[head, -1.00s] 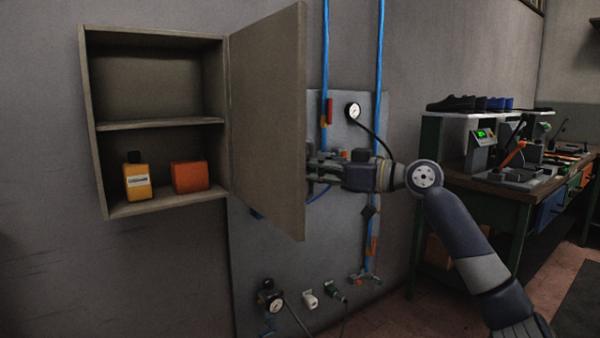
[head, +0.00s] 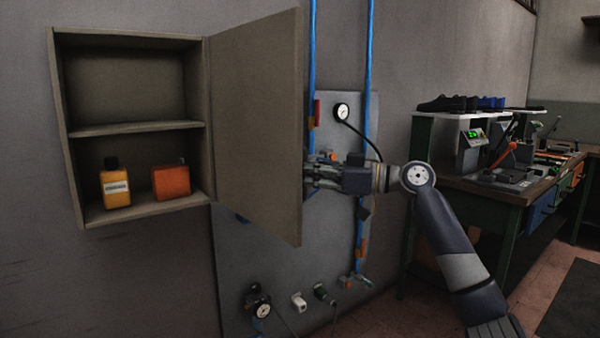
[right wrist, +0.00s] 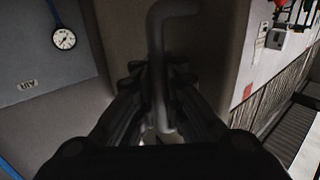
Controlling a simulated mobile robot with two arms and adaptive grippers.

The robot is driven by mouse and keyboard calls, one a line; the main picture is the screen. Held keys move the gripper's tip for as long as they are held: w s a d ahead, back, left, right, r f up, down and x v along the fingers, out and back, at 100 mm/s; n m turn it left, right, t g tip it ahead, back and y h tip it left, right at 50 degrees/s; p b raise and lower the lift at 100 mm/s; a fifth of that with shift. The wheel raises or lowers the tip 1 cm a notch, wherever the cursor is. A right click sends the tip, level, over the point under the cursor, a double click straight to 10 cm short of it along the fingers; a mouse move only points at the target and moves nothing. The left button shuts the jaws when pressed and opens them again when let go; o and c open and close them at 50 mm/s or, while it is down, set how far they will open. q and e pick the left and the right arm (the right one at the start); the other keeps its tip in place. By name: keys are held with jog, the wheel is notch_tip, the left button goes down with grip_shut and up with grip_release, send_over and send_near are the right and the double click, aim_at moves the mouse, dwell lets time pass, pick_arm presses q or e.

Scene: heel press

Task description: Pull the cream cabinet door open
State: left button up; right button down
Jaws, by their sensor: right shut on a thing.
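The cream cabinet (head: 60,130) hangs on the wall at the left in the head view. Its door (head: 257,125) stands wide open, swung out to the right of the shelves. My right gripper (head: 312,174) is at the door's outer edge, on its far face, with the fingertips partly hidden by the door. In the right wrist view, my right gripper (right wrist: 160,118) is shut around a dark bar handle (right wrist: 160,60) on the door face (right wrist: 210,50). My left gripper is not in view.
A yellow bottle (head: 116,188) and an orange box (head: 171,181) stand on the lower shelf. Behind my right arm are a grey wall panel (head: 285,270), a gauge (head: 342,112) and blue pipes (head: 368,60). A green workbench (head: 490,190) stands at the right.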

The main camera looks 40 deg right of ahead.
jog(key=shift+f, duration=0.15)
jog(key=c, duration=2.1)
grip_release()
jog(key=o, duration=0.4)
jog(key=shift+s+d, duration=0.1)
jog(key=shift+s, duration=0.15)
jog(key=shift+o, duration=0.2)
jog(key=shift+s+d, duration=0.15)
jog(key=shift+s, duration=0.1)
jog(key=shift+w, duration=0.2)
jog(key=v, duration=1.2)
